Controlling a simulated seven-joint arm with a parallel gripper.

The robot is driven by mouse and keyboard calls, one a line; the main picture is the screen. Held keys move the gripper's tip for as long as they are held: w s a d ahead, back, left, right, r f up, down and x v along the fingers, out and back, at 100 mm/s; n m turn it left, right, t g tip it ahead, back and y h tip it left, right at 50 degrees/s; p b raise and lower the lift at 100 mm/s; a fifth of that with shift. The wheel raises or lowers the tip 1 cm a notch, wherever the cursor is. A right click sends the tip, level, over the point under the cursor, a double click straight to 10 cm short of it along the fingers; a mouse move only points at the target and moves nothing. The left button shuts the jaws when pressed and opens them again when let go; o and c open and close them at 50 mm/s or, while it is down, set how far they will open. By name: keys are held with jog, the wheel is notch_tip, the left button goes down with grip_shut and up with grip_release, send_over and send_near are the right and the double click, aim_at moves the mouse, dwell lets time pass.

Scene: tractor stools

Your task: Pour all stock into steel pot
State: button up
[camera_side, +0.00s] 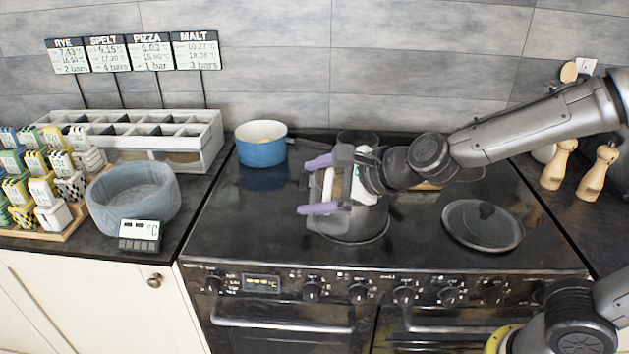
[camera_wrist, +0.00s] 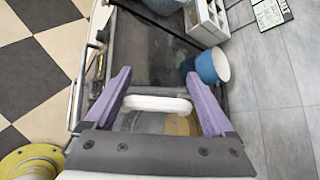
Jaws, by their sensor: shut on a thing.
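The steel pot (camera_side: 352,228) stands on the front of the dark hob, below my gripper. My gripper (camera_side: 306,187) has purple fingers and is shut on a jug-like container (camera_side: 361,192) with a white part, held sideways over the pot. Yellow-brown stock shows between the fingers. In the wrist view the fingers (camera_wrist: 158,78) lie either side of the container's white bar (camera_wrist: 157,104), with yellow-brown colour (camera_wrist: 181,125) behind it. Whether liquid is flowing, and the pot's inside, cannot be told.
A blue pot (camera_side: 261,151) stands at the hob's back left. A dark pot (camera_side: 357,137) is behind my gripper. A glass lid (camera_side: 482,225) lies at the right. A grey bowl (camera_side: 134,197) and a small timer (camera_side: 140,235) sit on the left counter. The hob's front left is clear.

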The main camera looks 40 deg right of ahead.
aim_at(323, 196)
jog(key=shift+s+f+n+t+h, duration=0.1)
jog(key=shift+f+n+t+h, duration=0.05)
jog(key=shift+n+t+h, duration=0.2)
jog(key=shift+s+d+r+n+t+h, duration=0.2)
jog(key=shift+s+n+t+h, duration=0.15)
jog(key=shift+t+h, duration=0.35)
jog(key=shift+s+d+r+n+t+h, duration=0.1)
jog(key=shift+s+r+n+t+h, duration=0.2)
jog(key=shift+r+t+h, duration=0.15)
jog(key=shift+s+r+n+t+h, duration=0.2)
jog(key=shift+s+r+n+t, duration=0.1)
jog(key=shift+r, duration=0.2)
jog(key=shift+s+a+r+n+t+h, duration=0.25)
jog(key=shift+s+a+r+n+t, duration=0.15)
jog(key=shift+n+t, duration=0.45)
jog(key=shift+s+a+r+n+t+h, duration=0.3)
jog(key=shift+a+r+n+t, duration=0.2)
jog(key=shift+n+t, duration=0.3)
